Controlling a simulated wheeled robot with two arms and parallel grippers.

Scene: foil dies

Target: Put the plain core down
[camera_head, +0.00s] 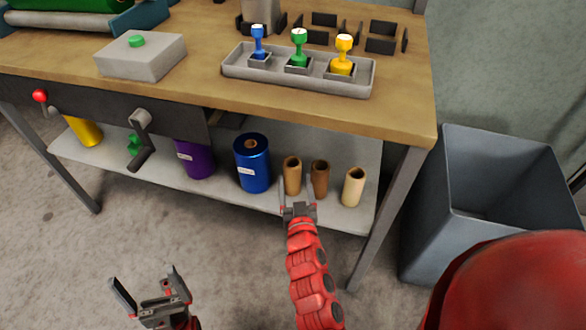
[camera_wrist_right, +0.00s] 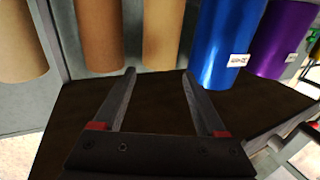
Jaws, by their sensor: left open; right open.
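Three upright cardboard cores stand on the lower shelf (camera_head: 225,190): a brown one (camera_head: 292,178), a darker brown one (camera_head: 320,182) and a pale cream one (camera_head: 353,188). I cannot tell which is the plain core by name. My right gripper (camera_head: 297,187) is open at the shelf's front, its fingertips at the left brown core. In the right wrist view the open fingers (camera_wrist_right: 160,78) point at that core (camera_wrist_right: 164,35), which shows just beyond and between the tips; contact is unclear. My left gripper (camera_head: 147,280) is open and empty, low over the floor.
A blue roll (camera_head: 252,163) and a purple roll (camera_head: 195,158) stand left of the cores. Above is the wooden bench top (camera_head: 210,95) with a tray of stamps (camera_head: 300,82). A table leg (camera_head: 388,220) and a grey bin (camera_head: 480,210) are at the right.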

